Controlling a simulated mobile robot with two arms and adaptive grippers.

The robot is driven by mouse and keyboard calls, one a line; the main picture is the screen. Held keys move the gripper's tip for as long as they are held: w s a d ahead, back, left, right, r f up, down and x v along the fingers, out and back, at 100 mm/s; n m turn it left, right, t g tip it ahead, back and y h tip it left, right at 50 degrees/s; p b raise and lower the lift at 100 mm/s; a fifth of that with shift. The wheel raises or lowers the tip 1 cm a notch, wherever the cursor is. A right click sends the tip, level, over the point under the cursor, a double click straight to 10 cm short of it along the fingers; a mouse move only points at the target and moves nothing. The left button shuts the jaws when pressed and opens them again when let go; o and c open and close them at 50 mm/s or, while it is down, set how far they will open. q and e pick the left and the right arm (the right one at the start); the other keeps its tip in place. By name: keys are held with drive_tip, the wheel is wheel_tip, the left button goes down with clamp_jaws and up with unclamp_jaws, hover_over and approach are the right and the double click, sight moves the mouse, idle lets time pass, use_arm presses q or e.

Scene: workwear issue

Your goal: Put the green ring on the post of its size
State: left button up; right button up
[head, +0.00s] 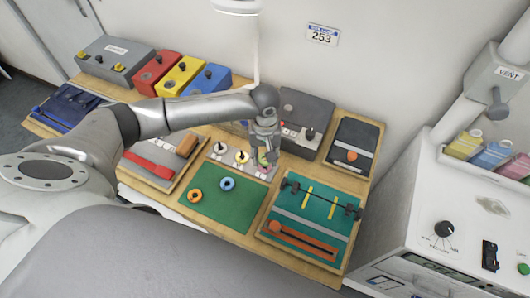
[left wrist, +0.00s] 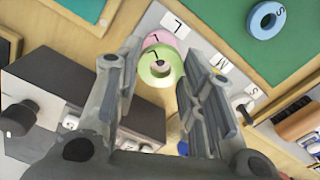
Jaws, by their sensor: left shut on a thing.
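The green ring (left wrist: 150,75) is between the fingertips of my left gripper (left wrist: 155,78), which is shut on it. It bears a dark letter mark that looks like an L. It overlaps a pink ring (left wrist: 157,38) by the L label of the grey post board (left wrist: 203,48). A dark post tip seems to show in the green ring's hole; I cannot tell how far the ring is down. In the head view, my left gripper (head: 264,147) is over the right end of the board, with the green ring (head: 263,160) below it. My right gripper is not in view.
A yellow ring (head: 242,157) is at the middle post. A blue ring (head: 227,184), marked S, and an orange ring (head: 194,195) lie on the green mat (head: 225,215). A grey box (head: 307,108) stands close behind my gripper. A teal tray (head: 325,235) is front right.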

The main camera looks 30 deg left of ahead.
use_arm(q)
drive_tip(key=shift+f, duration=0.5)
idle(0.4)
drive_tip(key=o, duration=0.7)
drive_tip(key=shift+o, duration=0.2)
drive_tip(key=o, duration=0.4)
drive_tip(key=shift+r, duration=0.15)
wheel_tip(320, 180, up, 5)
drive_tip(key=p, duration=0.6)
drive_tip(key=shift+r, duration=0.9)
